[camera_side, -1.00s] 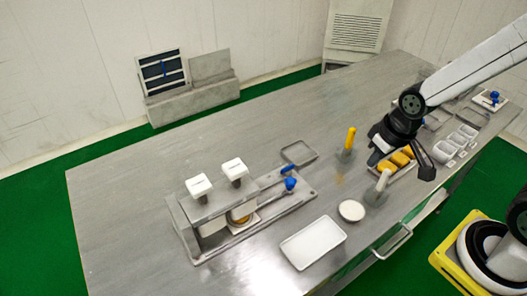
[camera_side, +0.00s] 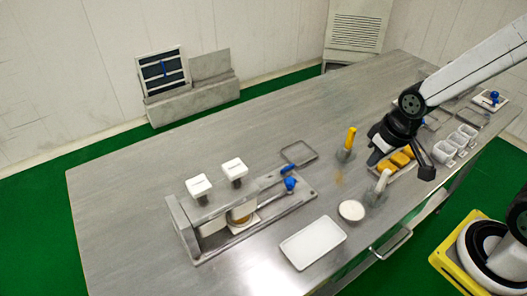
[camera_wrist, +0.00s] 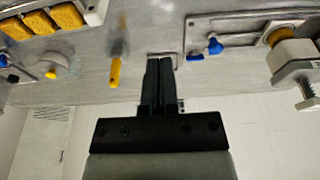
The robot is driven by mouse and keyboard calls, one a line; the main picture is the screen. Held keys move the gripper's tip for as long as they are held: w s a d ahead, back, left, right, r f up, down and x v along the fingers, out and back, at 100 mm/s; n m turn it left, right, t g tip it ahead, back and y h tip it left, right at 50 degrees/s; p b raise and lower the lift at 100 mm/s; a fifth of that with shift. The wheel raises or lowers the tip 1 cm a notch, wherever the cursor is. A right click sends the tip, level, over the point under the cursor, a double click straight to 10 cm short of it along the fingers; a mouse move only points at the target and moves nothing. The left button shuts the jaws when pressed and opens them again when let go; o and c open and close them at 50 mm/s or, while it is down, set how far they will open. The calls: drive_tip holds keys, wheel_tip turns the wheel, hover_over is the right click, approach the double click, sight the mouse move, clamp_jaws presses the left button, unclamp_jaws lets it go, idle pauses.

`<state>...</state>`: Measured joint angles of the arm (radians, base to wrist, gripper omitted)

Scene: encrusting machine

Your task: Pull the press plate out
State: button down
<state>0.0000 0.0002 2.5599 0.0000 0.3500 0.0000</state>
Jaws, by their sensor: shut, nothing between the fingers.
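The machine (camera_side: 185,225) has two white square-topped parts (camera_side: 234,168) and a long metal base running right. A blue knob (camera_side: 290,184) stands near the base's right end; it also shows in the wrist view (camera_wrist: 214,47). A blue-handled rectangular frame (camera_side: 312,152) lies just behind it. I cannot tell which part is the press plate. My gripper (camera_side: 373,158) is above the table, well to the right of the machine and apart from it. In the wrist view my gripper (camera_wrist: 159,62) is shut and empty, its fingers partly hiding the frame.
A yellow-handled tool (camera_side: 350,138) stands between the machine and my gripper. A tray of yellow blocks (camera_side: 407,169), a white-handled tool (camera_side: 383,181), a round white dish (camera_side: 351,210) and a white tray (camera_side: 312,243) are nearby. The table's back left is clear.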

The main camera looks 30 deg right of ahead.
drive_tip(key=c, duration=0.8)
unclamp_jaws()
drive_tip(key=o, duration=0.4)
drive_tip(key=shift+w+a, duration=0.1)
drive_tip(key=shift+w, duration=0.15)
drive_tip(key=shift+o, duration=0.7)
drive_tip(key=shift+w+a, duration=0.2)
drive_tip(key=shift+w, duration=0.15)
drive_tip(key=n+g, duration=0.3)
drive_tip(key=n, duration=0.1)
hover_over(290, 180)
wheel_tip(290, 180, down, 5)
drive_tip(key=shift+f, duration=0.15)
drive_tip(key=shift+f, duration=3.75)
